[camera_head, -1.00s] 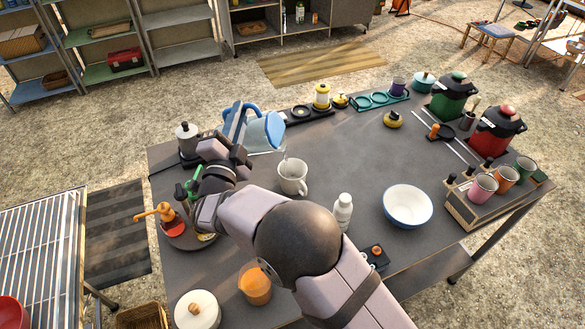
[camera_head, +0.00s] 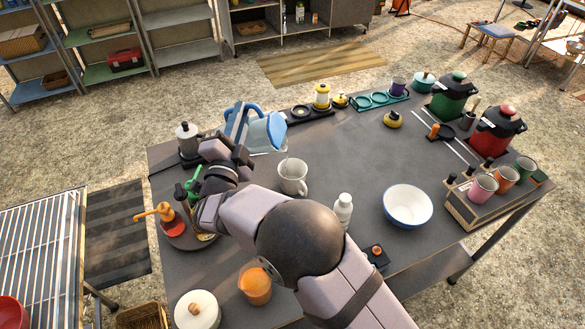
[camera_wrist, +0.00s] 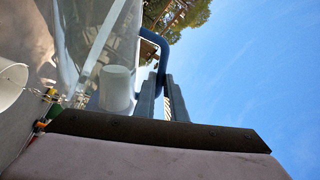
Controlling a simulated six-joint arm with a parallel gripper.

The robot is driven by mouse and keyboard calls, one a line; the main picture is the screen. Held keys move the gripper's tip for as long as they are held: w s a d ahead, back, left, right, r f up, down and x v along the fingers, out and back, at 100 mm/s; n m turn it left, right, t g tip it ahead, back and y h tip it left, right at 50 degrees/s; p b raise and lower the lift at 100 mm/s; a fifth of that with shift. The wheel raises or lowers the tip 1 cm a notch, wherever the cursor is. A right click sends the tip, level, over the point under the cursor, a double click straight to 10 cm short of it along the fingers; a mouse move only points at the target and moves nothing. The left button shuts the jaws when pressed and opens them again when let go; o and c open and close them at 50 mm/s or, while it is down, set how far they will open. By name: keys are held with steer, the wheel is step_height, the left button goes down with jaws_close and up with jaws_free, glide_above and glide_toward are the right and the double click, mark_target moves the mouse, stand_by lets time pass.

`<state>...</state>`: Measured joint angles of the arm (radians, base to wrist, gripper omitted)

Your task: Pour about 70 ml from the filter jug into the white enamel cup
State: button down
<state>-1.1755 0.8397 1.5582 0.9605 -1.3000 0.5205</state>
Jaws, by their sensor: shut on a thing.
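The filter jug (camera_head: 262,133), clear with a blue lid and handle, is held tilted in the air, its spout end toward the white enamel cup. My gripper (camera_head: 238,152) is shut on the jug's blue handle, which also shows between the fingers in the wrist view (camera_wrist: 163,98). The white enamel cup (camera_head: 292,180) stands upright on the table just below and right of the spout. Part of the cup (camera_wrist: 8,84) shows at the wrist view's left edge. The water level in the cup cannot be made out.
A moka pot (camera_head: 187,140) stands left of the jug. A round tray (camera_head: 183,236) with orange and green items is near my wrist. A white bottle (camera_head: 343,210) and a blue-rimmed bowl (camera_head: 407,206) stand right of the cup. The table's middle behind the cup is clear.

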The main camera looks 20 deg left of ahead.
steer(key=shift+r, duration=0.15)
stand_by(0.3)
steer(key=shift+s+a+r+n+p, duration=0.1)
steer(key=shift+a+r+n+p, duration=0.7)
steer(key=shift+r+n+p, duration=0.3)
steer(key=shift+a+r+n+y+p, duration=0.1)
steer(key=shift+a+n+y+p, duration=0.2)
steer(key=shift+p, duration=0.05)
steer(key=shift+s+a+f+n, duration=0.1)
steer(key=shift+a+f+n, duration=0.2)
steer(key=shift+n, duration=0.2)
steer(key=shift+a+r+n+g+p, duration=0.15)
steer(key=shift+a+n+g+p, duration=0.15)
steer(key=shift+n+p, duration=0.2)
steer(key=shift+s+a+r+n+y+p, duration=0.1)
steer(key=shift+a+r+n+y+p, duration=0.1)
steer(key=shift+a+n+p, duration=0.3)
steer(key=shift+a+r+n+y+p, duration=0.1)
steer(key=shift+a+r+n+p, duration=0.1)
steer(key=shift+a+n+p, duration=0.35)
